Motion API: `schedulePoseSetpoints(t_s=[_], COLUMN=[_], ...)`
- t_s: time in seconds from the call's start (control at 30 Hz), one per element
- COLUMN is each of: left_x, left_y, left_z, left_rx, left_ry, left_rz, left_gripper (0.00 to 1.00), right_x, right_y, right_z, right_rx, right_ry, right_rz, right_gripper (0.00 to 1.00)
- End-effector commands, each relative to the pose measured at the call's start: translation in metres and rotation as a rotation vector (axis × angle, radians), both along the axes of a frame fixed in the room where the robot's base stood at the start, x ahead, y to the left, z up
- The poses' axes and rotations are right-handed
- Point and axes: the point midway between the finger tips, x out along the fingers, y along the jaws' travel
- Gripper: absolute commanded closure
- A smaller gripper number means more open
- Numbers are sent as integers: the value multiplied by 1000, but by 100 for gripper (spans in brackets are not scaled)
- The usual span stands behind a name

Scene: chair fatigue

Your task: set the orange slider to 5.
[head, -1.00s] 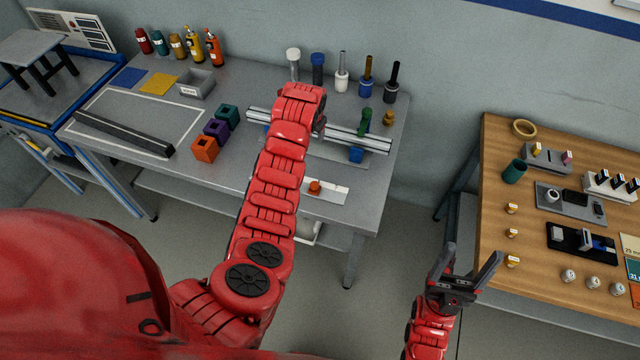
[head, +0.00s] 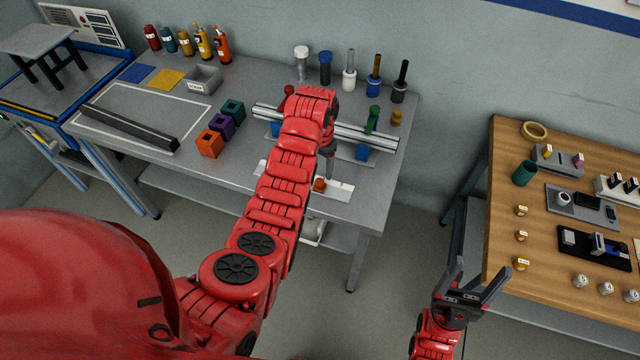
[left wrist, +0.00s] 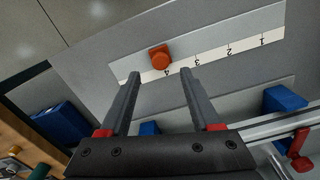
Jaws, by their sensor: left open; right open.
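The orange slider (head: 319,184) is a small knob on a white scale strip (head: 341,188) near the front edge of the grey bench. In the left wrist view the orange slider (left wrist: 160,57) stands at the mark 4; the marks 1, 2 and 3 run away to the right along the strip (left wrist: 245,42). No 5 is readable there. My left gripper (head: 330,177) points down close to the slider. Its open fingers (left wrist: 160,74) appear on either side of the slider's line, with the knob just past the tips, apparently untouched. My right gripper (head: 474,283) is open and empty, off the benches.
Orange, purple and teal cubes (head: 209,143) stand to the left. A wooden table (head: 505,190) is at the right.

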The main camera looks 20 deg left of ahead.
Motion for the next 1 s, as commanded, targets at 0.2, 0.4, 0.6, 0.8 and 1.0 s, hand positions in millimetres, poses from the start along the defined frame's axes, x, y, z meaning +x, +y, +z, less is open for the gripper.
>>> schedulePoseSetpoints(t_s=[0.2, 0.4, 0.6, 0.8, 1.0], left_x=[0, 1, 1, 1, 1], left_y=[0, 0, 0, 0, 0], left_z=[-32, -49, -58, -59, -59], left_rx=[1, 0, 1, 1, 1], left_ry=[2, -1, -3, -4, -3], left_rz=[0, 1, 0, -1, 0], left_gripper=[36, 36, 36, 36, 60], right_x=[0, 0, 0, 0, 0], right_y=[0, 0, 0, 0, 0], right_z=[19, 21, 22, 22, 22], right_rx=[0, 0, 0, 0, 0], right_ry=[0, 0, 0, 0, 0], right_rz=[0, 0, 0, 0, 0], right_gripper=[26, 26, 26, 26, 26])
